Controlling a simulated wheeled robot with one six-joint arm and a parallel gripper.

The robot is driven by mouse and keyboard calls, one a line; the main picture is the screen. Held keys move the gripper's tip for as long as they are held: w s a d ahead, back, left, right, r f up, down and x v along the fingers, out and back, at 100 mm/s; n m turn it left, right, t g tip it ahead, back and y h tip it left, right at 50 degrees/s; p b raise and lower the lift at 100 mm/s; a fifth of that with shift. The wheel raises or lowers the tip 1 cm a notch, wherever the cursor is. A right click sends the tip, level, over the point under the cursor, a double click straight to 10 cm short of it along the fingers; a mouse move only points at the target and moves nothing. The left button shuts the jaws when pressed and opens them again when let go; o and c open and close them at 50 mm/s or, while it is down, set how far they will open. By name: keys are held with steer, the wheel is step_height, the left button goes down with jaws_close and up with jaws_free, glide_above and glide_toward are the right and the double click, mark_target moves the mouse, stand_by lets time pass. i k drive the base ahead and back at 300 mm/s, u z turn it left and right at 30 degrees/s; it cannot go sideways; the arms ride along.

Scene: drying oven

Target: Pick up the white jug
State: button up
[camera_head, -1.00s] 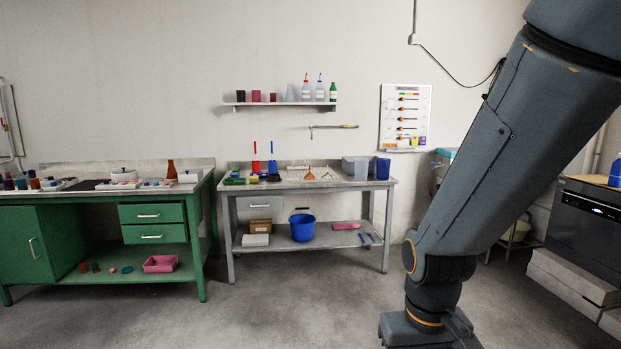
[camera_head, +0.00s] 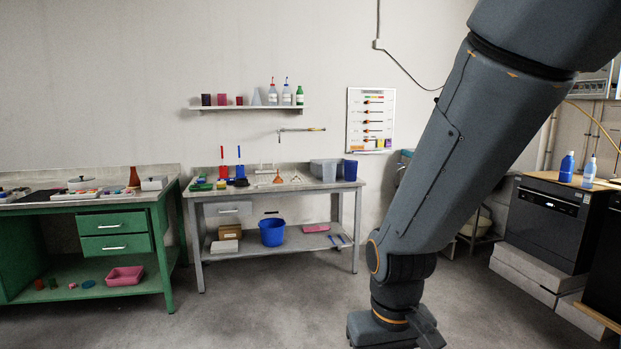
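I cannot make out a clear white jug in the head view. A pale, cone-like vessel (camera_head: 256,97) stands on the wall shelf, but it is too small to tell what it is. A round whitish pot (camera_head: 81,183) sits on the green bench at the left. My arm comes down from the upper right to its wrist at the bottom edge. My gripper's fingers are below the picture, so their state is hidden.
A grey table (camera_head: 208,252) with a blue bucket (camera_head: 272,232) on its lower shelf stands at the back wall. The green bench (camera_head: 113,222) is at the left. A black oven (camera_head: 546,228) and blue bottles (camera_head: 567,167) are at the right. The floor in front is bare.

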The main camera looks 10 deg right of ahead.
mark_target(329, 168)
steer(key=z, duration=0.5)
steer(key=i, duration=1)
steer(key=z, duration=1)
steer(key=i, duration=3.45)
steer(key=u, duration=2.45)
